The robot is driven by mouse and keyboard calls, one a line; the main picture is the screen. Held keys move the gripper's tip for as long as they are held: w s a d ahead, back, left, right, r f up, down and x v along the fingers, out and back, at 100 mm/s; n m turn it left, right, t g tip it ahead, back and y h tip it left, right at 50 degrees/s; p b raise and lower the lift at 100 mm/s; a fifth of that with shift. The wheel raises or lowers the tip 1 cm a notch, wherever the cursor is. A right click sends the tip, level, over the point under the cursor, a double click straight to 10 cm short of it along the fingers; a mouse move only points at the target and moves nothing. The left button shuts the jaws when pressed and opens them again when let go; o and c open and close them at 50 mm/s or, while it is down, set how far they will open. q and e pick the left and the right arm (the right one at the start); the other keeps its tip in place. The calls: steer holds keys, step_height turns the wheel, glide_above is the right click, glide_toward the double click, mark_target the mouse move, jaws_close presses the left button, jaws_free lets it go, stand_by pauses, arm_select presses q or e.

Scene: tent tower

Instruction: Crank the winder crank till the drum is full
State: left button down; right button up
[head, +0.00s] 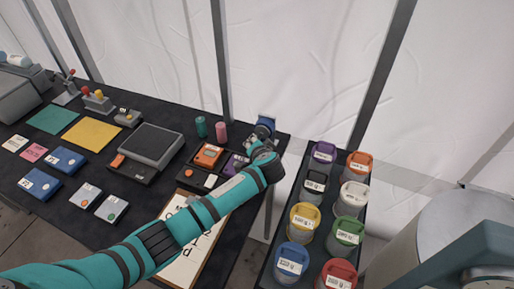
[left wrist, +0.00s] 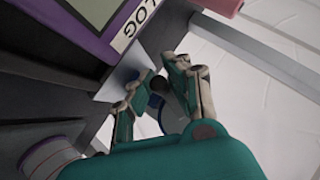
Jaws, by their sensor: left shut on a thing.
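The winder (head: 266,122) is a small blue part at the right end of the dark table, mostly hidden behind my left gripper (head: 262,142). In the left wrist view, my left gripper (left wrist: 160,84) has its two fingers around a small dark knob, which I take to be the winder crank (left wrist: 158,86). A blue rounded part, perhaps the drum (left wrist: 154,102), shows just behind the knob, partly covered by the fingers. How full the drum is cannot be told. My right gripper is not in view.
A purple device (head: 236,165) and an orange device (head: 208,155) sit left of the gripper. Pink (head: 221,132) and teal (head: 201,126) cylinders stand behind them. A clipboard (head: 190,245) lies under my arm. A rack of colored-lid canisters (head: 304,217) stands at the right.

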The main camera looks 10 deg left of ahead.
arm_select(q)
steer(key=shift+r+m+t+y+b, duration=0.1)
steer(key=shift+m+t+y+b, duration=0.2)
steer(key=shift+m+y+b, duration=0.15)
stand_by(0.4)
steer(key=c, duration=1.3)
jaws_free()
steer(key=shift+d, duration=0.15)
steer(key=shift+o, duration=0.3)
steer(key=shift+a, duration=0.25)
steer(key=v, duration=1.2)
steer(key=shift+d, duration=0.15)
steer(key=shift+c, duration=0.4)
